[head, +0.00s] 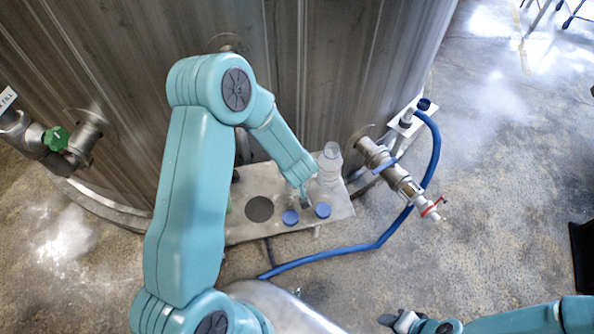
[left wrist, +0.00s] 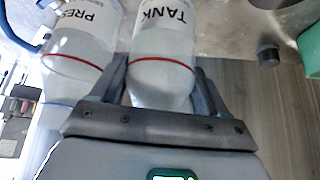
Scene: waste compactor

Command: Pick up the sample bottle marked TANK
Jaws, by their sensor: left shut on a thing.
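In the left wrist view, the sample bottle marked TANK (left wrist: 164,45) is a clear bottle with a white label and a red line, its lettering upside down. My left gripper (left wrist: 161,85) is shut on it, one finger on each side. A similar bottle marked PRESS (left wrist: 85,35) stands close at the left, just outside the left finger. In the head view my left gripper (head: 305,200) is low over the metal shelf (head: 240,232). Clear bottle glass (head: 329,165) shows right beside it, its marking unreadable. My right gripper (head: 400,320) is at the bottom edge, far from the shelf.
Two blue caps (head: 290,217) (head: 322,210) and a dark round patch (head: 259,209) are on the shelf. The big steel tank (head: 320,80) rises behind. A valve pipe (head: 395,178) and blue hose (head: 370,246) are at the right. A green-knobbed valve (head: 56,138) is at the left.

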